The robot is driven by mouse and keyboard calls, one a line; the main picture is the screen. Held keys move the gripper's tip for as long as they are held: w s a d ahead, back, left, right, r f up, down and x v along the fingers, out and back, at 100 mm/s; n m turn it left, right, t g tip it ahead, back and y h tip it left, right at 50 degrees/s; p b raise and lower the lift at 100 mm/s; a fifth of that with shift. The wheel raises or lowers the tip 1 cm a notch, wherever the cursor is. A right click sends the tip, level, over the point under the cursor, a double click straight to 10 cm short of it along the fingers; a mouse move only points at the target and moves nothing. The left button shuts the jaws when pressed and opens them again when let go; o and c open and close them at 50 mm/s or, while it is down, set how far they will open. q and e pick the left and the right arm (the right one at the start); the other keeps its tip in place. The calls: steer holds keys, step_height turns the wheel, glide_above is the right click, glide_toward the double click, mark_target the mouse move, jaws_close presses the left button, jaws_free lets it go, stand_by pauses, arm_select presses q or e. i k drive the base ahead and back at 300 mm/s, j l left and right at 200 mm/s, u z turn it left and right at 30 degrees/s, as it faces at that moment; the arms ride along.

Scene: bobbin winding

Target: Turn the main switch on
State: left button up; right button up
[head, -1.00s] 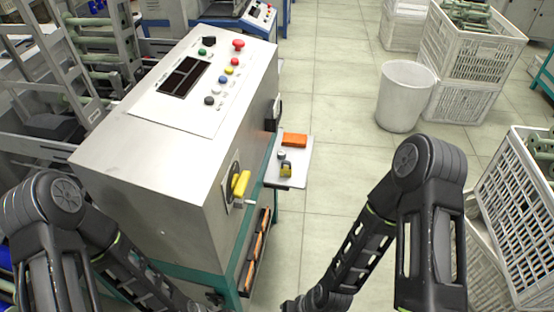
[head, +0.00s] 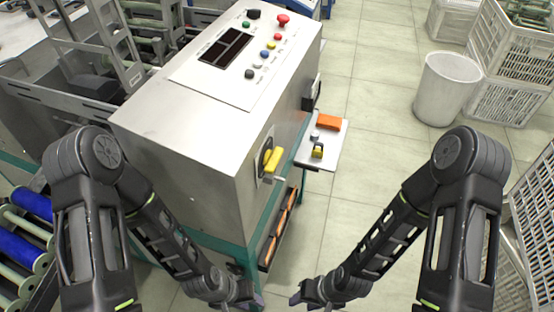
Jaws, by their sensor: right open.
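The main switch has a yellow handle (head: 273,160) on a dark round base and a light plate, on the narrow end face of the grey control cabinet (head: 180,130). The handle is tilted, running from upper right to lower left. My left gripper (head: 252,298) is at the bottom of the head view, below the switch and apart from it. Its jaws are too small and dark to read. My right gripper (head: 298,298) is just to its right, open, and touches nothing I can see.
The cabinet's sloped top carries a dark display (head: 227,50), several coloured buttons and a red mushroom button (head: 283,20). A small side shelf (head: 328,155) with an orange block (head: 329,122) juts out right of the switch. A white bin (head: 447,88) and crates stand right. Floor between is clear.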

mark_target(271, 158)
steer(key=l+u, duration=0.1)
steer(key=l, duration=0.5)
steer(key=l+u, duration=0.1)
steer(key=l, duration=0.45)
steer(key=l+u, duration=0.15)
steer(key=l, duration=0.45)
steer(key=k+l+u, duration=0.1)
steer(key=l, duration=0.45)
steer(key=l+u, duration=0.1)
steer(key=l, duration=0.45)
steer(key=k+l+u, duration=0.1)
steer(key=l, duration=0.45)
steer(key=k, duration=0.05)
